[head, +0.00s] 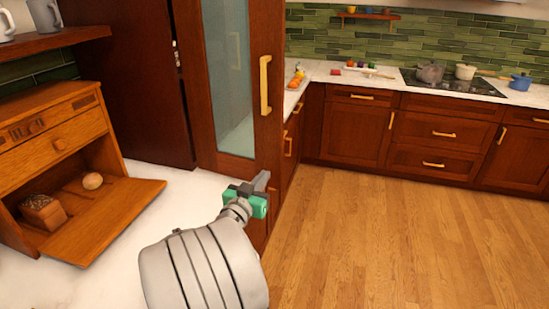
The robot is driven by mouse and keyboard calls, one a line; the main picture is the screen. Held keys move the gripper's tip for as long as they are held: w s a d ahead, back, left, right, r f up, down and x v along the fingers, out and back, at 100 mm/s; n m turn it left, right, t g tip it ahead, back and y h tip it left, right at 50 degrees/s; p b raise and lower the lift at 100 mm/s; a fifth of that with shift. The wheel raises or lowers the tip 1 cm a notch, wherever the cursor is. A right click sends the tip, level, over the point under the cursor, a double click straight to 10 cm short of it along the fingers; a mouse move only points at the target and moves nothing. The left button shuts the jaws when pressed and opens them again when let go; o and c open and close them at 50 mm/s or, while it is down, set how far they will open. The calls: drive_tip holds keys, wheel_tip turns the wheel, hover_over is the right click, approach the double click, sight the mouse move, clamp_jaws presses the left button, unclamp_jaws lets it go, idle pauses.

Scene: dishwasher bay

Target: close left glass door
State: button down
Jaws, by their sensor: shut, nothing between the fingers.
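The glass door (269,130) has a reddish-brown wood frame, a tall glass pane (228,60) and a vertical gold handle (265,85) on its right stile. It stands swung out over the counter, with a dark wood panel (130,85) and metal hinge hardware to its left. My gripper (264,178), with green parts at its base, is shut and empty. In the picture it lies at the door's lower right corner, below the handle. I cannot tell whether it touches the door.
A wooden bread box (55,125) with its flap down holds a loaf (43,212) and a round roll (92,181) on the white counter (125,250). Lower cabinets (350,130) and a stove with pots stand at the back. The wooden floor (400,245) at right is clear.

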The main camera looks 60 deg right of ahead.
sight(279, 155)
drive_tip(key=d+p, duration=0.1)
drive_tip(key=d, duration=0.2)
drive_tip(key=d+p, duration=0.1)
drive_tip(key=d, duration=0.2)
drive_tip(key=d+p, duration=0.1)
drive_tip(key=d, duration=0.2)
drive_tip(key=shift+w+d, duration=0.25)
drive_tip(key=shift+d, duration=0.35)
drive_tip(key=shift+w, duration=0.15)
